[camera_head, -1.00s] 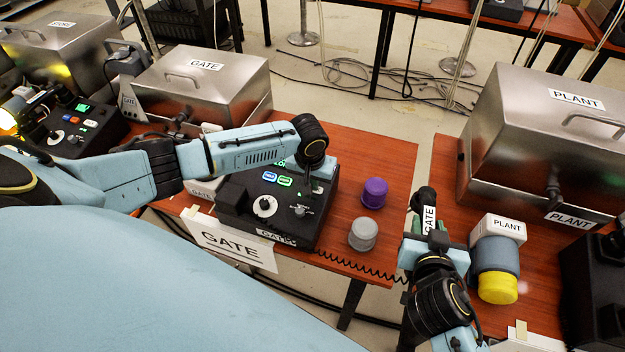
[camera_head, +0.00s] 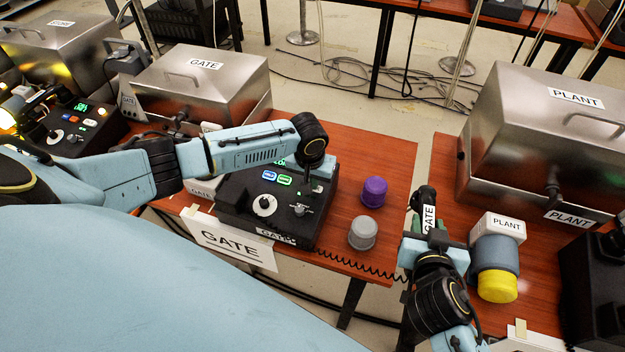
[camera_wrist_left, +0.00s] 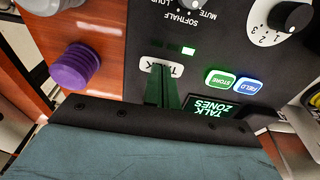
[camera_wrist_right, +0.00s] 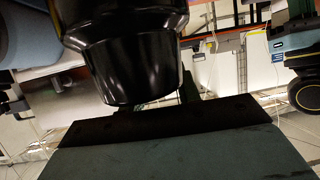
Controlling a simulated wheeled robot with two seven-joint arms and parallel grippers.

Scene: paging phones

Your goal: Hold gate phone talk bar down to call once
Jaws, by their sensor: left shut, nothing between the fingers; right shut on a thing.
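The black gate phone (camera_head: 235,205) stands on the middle table with a knob and lit buttons. My left gripper (camera_head: 308,185) is over its right side. In the left wrist view its shut fingers (camera_wrist_left: 162,92) come down at the TALK label (camera_wrist_left: 150,66) and hide most of the talk bar; contact cannot be told for certain. The green display (camera_wrist_left: 212,107) reads TALK ZONES, and a small green light (camera_wrist_left: 187,50) is lit. My right gripper (camera_head: 432,250) is shut on the black handset labelled GATE (camera_head: 428,220), off the table's right edge. It looms dark in the right wrist view (camera_wrist_right: 135,65).
A purple knob (camera_head: 374,192) and a grey knob (camera_head: 363,233) stand right of the gate phone. A coiled cord (camera_head: 350,265) runs toward the handset. The plant box (camera_head: 540,130) and plant-labelled item (camera_head: 497,255) are at right. The store phone (camera_head: 85,130) is at left.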

